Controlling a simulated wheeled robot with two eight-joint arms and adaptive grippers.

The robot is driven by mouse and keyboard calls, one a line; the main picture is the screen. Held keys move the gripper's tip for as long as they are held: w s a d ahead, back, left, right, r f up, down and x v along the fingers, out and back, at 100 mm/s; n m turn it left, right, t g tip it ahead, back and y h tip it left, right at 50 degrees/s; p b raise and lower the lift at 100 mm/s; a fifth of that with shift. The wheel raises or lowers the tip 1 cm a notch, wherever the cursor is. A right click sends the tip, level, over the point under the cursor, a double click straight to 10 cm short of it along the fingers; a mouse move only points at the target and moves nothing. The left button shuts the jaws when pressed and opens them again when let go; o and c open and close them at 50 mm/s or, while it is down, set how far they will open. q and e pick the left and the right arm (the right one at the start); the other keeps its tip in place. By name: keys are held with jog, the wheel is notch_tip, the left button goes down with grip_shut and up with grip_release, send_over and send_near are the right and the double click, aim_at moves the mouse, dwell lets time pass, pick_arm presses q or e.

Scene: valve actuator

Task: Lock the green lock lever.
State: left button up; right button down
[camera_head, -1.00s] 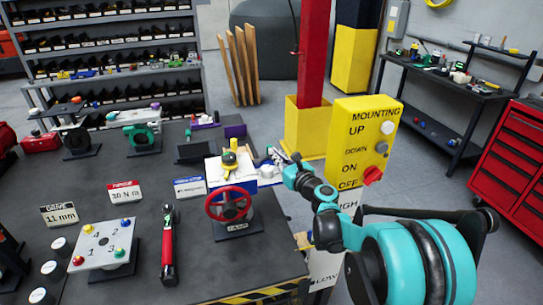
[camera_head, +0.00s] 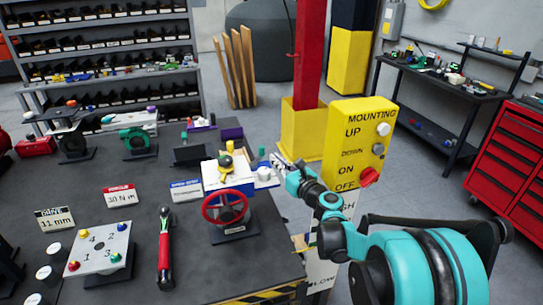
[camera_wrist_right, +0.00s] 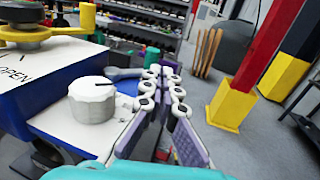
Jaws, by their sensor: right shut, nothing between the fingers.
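The valve actuator is a blue and white box (camera_head: 212,184) with a red handwheel (camera_head: 225,207) on its front. A white knob (camera_wrist_right: 92,100) sits on the side ledge. My right gripper (camera_head: 277,159) is just right of the actuator. Its fingers (camera_wrist_right: 163,76) are shut and empty, apart from the green piece. My left gripper is out of view.
A red-handled wrench (camera_head: 166,250) and a plate with coloured knobs (camera_head: 98,249) lie left on the dark table (camera_head: 195,270). Another green valve (camera_head: 137,139) is further back.

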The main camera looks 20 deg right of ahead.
jog(key=v, duration=0.8)
